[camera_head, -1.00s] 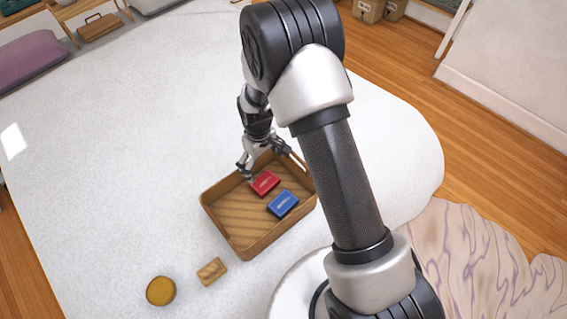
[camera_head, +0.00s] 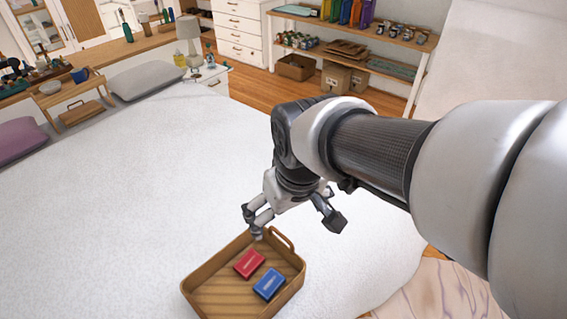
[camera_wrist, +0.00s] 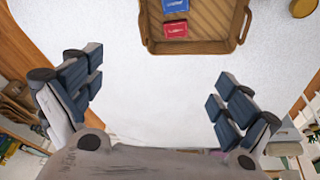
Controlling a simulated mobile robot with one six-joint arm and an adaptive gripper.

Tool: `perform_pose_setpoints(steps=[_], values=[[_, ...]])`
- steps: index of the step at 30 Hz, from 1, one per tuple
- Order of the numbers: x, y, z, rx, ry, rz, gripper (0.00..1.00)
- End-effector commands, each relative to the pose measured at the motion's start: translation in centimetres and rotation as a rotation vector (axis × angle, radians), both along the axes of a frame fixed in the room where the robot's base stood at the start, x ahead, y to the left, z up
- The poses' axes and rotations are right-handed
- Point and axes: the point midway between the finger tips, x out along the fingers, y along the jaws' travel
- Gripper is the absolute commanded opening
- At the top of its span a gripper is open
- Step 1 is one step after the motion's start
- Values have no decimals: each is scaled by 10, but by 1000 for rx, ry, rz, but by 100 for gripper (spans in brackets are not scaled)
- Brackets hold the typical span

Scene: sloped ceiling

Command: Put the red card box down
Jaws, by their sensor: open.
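The red card box (camera_head: 249,264) lies flat in the wooden tray (camera_head: 205,274), beside the blue card box (camera_head: 269,284). In the wrist view the red card box (camera_wrist: 175,29) is near the tray's wall closest to my gripper, with the blue box (camera_wrist: 175,5) beyond it, cut by the frame edge. My gripper (camera_head: 295,222) is open and empty, above and behind the tray's far end. In the wrist view its fingers (camera_wrist: 160,95) are spread wide, with only white surface between them. It touches neither box.
The tray stands on a broad white bed-like surface (camera_head: 120,200) with much clear room to its left. A round yellowish object (camera_wrist: 303,8) sits beside the tray. Shelves (camera_head: 350,35), a lamp (camera_head: 188,28) and cardboard boxes (camera_head: 336,78) stand at the back.

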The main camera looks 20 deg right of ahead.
Motion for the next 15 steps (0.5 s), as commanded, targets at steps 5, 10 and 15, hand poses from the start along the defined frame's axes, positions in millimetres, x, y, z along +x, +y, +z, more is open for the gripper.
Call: perform_pose_setpoints(steps=[5, 10, 15], values=[[-56, -12, 24, 21, -69, -89, 96], [-91, -18, 28, 35, -108, -145, 96], [-105, -20, 27, 41, -122, -169, 96]])
